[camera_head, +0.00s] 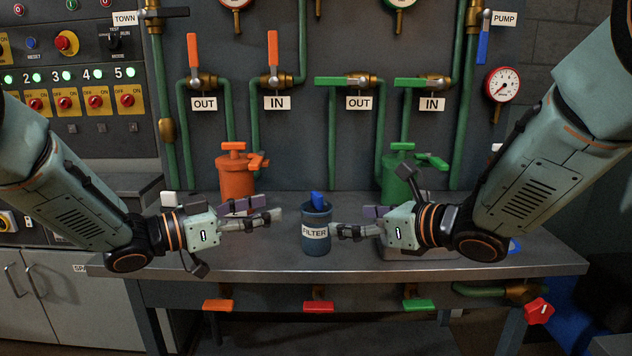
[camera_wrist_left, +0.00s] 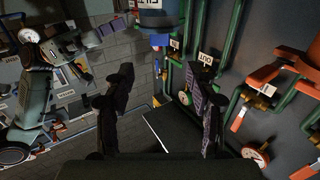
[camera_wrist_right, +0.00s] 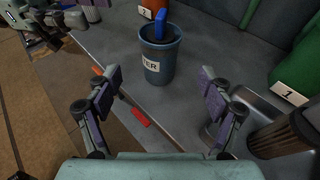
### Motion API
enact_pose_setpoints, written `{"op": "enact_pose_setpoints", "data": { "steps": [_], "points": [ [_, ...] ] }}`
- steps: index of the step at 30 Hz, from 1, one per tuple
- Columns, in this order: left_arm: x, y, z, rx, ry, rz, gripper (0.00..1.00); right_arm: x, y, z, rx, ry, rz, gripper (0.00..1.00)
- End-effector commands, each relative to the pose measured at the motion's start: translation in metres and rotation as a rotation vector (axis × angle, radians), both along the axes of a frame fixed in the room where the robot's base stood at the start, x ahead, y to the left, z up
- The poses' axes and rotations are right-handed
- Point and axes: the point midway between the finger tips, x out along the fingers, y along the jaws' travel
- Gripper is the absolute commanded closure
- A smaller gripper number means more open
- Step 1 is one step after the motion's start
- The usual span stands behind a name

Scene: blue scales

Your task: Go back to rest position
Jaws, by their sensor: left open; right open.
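My left gripper (camera_head: 262,213) is over the bench on the left of the blue filter cup, with its fingers pointing right. In the left wrist view its two fingers (camera_wrist_left: 165,100) are spread with nothing between them. My right gripper (camera_head: 350,224) is on the right of the cup, its fingers pointing left. In the right wrist view its fingers (camera_wrist_right: 155,105) are spread and empty, with the cup (camera_wrist_right: 160,58) beyond them. The cup labelled FILTER (camera_head: 316,240) stands upright on the bench with a blue piece (camera_head: 318,200) sticking out of its top.
The grey metal bench (camera_head: 280,263) has an orange canister (camera_head: 236,180) at the back left and a green canister (camera_head: 396,170) at the back right. Pipes with valve handles cover the wall behind. Orange, red and green handles (camera_head: 318,306) sit below the bench's front edge.

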Motion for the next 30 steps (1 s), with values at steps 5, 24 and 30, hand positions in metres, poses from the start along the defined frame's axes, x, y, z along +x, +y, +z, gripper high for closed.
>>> {"op": "enact_pose_setpoints", "data": {
  "steps": [5, 24, 30],
  "points": [
    [0.000, 0.000, 0.000, 0.000, 0.000, 0.000, 0.43, 0.000, 0.000, -0.001, -0.005, 0.000, 0.002, 0.20],
    [0.000, 0.000, 0.000, 0.000, 0.000, 0.000, 0.43, 0.066, 0.067, -0.030, 0.000, 0.000, 0.002, 0.20],
    [0.011, -0.019, -0.001, 0.006, -0.001, -0.004, 0.43, 0.073, 0.074, -0.032, 0.000, 0.000, 0.000, 0.20]
  ]
}}
